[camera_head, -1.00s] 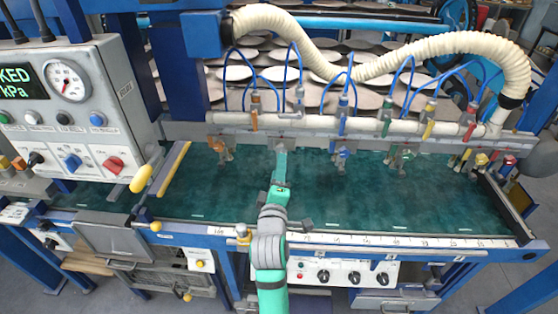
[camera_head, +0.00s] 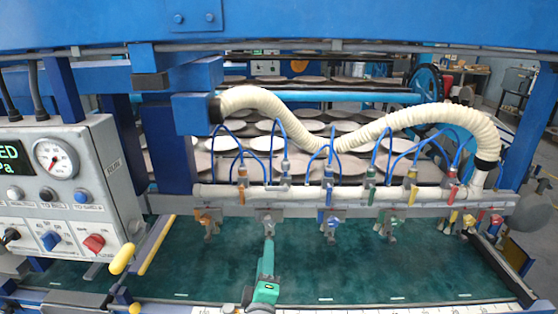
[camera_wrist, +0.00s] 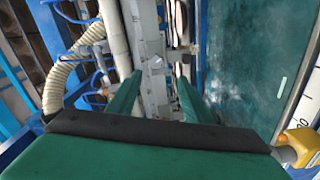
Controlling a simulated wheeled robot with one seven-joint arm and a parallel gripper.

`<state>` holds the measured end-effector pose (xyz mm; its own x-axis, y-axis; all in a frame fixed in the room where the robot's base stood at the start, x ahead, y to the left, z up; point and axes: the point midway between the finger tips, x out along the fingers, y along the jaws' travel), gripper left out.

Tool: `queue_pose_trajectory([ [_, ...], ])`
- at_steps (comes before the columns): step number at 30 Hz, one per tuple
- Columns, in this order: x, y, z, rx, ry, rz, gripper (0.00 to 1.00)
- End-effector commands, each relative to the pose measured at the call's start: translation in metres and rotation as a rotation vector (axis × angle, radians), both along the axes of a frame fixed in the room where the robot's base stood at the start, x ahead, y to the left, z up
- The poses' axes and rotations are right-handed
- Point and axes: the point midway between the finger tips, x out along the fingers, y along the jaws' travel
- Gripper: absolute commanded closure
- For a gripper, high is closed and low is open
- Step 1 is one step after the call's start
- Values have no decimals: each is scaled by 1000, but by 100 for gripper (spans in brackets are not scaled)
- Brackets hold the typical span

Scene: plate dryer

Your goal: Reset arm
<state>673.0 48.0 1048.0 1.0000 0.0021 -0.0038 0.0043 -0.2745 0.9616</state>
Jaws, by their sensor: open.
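My green arm rises from the bottom of the head view, over the green bed (camera_head: 350,270). My gripper (camera_head: 268,240) is at its far end, just in front of the grey valve on the manifold rail; whether it touches that valve I cannot tell. In the wrist view my gripper (camera_wrist: 155,95) shows two green fingers spread apart, with a grey metal rail and fittings beyond the gap. I see nothing held between the fingers.
A white manifold pipe (camera_head: 310,192) with several coloured valves and blue tubes runs behind the bed. A corrugated hose (camera_head: 420,122) arches above it. A control panel (camera_head: 62,190) and a yellow-tipped lever (camera_head: 122,258) stand at left. The bed's right part is clear.

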Motion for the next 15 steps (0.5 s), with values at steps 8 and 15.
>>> queue_pose_trajectory([
  [8, -57, 4, -72, 242, 47, 9, 54],
  [15, -124, 3, -126, 474, 84, -1, 54],
])
